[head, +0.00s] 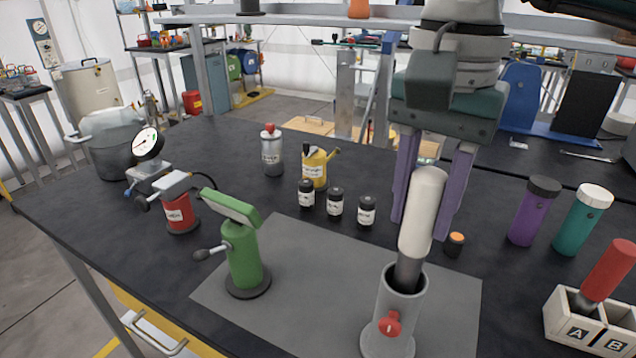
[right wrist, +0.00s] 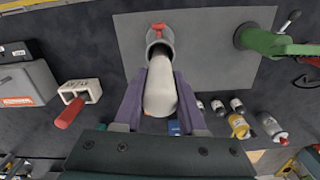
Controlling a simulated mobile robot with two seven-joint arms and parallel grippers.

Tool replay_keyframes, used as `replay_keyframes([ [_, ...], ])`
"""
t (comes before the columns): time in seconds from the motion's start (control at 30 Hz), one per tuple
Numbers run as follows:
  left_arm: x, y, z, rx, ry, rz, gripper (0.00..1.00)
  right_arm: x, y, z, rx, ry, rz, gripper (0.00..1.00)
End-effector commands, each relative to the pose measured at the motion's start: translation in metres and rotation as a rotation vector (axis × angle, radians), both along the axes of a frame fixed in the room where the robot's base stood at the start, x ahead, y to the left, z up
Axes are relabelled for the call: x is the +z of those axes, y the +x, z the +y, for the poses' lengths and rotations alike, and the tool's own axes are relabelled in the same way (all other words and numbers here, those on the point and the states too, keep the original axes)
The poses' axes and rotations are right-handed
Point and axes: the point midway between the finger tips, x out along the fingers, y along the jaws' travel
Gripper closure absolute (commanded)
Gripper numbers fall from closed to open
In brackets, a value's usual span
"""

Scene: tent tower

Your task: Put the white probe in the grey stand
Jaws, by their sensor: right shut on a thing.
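The white probe (head: 424,205) has a rounded white handle and a dark grey lower end. My right gripper (head: 420,228) is shut on its white handle, with a purple finger on either side. The probe is nearly upright, tilted slightly. Its dark end is in the mouth of the grey stand (head: 398,318), a tube with a red knob; the tip is hidden inside. The right wrist view also shows the probe (right wrist: 160,95) between the fingers, lined up with the stand (right wrist: 158,36). My left gripper is not in view.
A green stand (head: 243,262) is left on the grey mat (head: 310,265). Small dark bottles (head: 335,203) and a yellow can (head: 315,168) stand behind. Purple (head: 533,215) and teal (head: 580,222) containers are right, near a white A/B holder (head: 560,325) with a red-handled probe (head: 612,268).

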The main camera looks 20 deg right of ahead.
Motion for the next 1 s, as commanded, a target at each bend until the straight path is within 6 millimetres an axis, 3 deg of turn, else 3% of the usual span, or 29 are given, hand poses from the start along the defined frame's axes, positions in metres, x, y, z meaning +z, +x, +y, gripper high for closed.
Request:
replay_keyframes([
  [0.03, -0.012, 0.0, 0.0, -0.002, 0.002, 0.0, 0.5, -0.015, -0.001, 0.0, 0.002, 0.0, 0.001, 1.0],
  [0.13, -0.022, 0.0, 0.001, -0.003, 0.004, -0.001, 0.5, -0.03, -0.001, 0.001, 0.006, 0.002, 0.001, 1.0],
  [0.57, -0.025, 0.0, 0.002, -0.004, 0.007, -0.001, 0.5, -0.034, -0.001, 0.0, 0.007, 0.001, -0.001, 1.0],
  [0.6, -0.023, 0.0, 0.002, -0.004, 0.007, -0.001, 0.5, -0.033, -0.001, 0.001, 0.007, 0.0, 0.0, 0.56],
  [0.83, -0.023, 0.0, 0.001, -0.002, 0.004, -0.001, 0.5, -0.033, -0.001, 0.0, 0.007, 0.001, 0.001, 0.3],
  [1.0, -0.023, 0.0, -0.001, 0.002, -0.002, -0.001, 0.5, -0.032, -0.001, 0.0, 0.007, 0.001, 0.001, 0.3],
])
